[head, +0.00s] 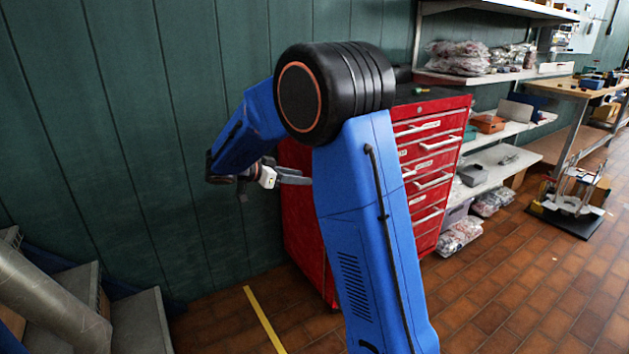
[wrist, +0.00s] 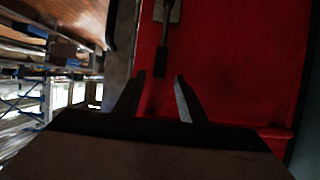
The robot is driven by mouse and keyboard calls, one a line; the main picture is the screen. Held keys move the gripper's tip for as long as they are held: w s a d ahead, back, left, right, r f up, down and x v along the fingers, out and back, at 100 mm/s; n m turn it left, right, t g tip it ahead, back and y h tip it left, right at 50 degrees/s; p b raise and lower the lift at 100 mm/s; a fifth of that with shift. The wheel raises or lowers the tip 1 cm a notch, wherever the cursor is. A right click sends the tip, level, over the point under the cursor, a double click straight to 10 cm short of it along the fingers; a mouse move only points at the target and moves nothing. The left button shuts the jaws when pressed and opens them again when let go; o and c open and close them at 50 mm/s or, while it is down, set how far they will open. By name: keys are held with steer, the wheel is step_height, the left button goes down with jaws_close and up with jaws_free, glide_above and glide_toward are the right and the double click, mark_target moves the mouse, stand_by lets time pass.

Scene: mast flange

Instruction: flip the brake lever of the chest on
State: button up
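The red chest (head: 303,235) stands against the green wall in the head view, partly behind my arm. Its red side panel (wrist: 235,60) fills much of the wrist view. The brake lever (wrist: 163,50) is a dark bar hanging from a light mounting plate (wrist: 174,10) on that panel. My gripper (wrist: 160,76) is open, and the lever's dark end shows between its two fingertips. I cannot tell whether either finger touches it. In the head view my gripper (head: 290,179) is at the chest's left side. The lever is not discernible there.
A yellow floor line (head: 264,320) runs left of the chest. Grey steps with a pipe (head: 45,295) stand at lower left. Shelves (head: 500,130) with bagged goods and a workbench (head: 575,88) are on the right. The tiled floor right of the chest is mostly clear.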

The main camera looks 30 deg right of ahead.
steer(key=x, duration=0.6)
steer(key=shift+d+f, duration=0.2)
steer(key=shift+d, duration=0.15)
jaws_close()
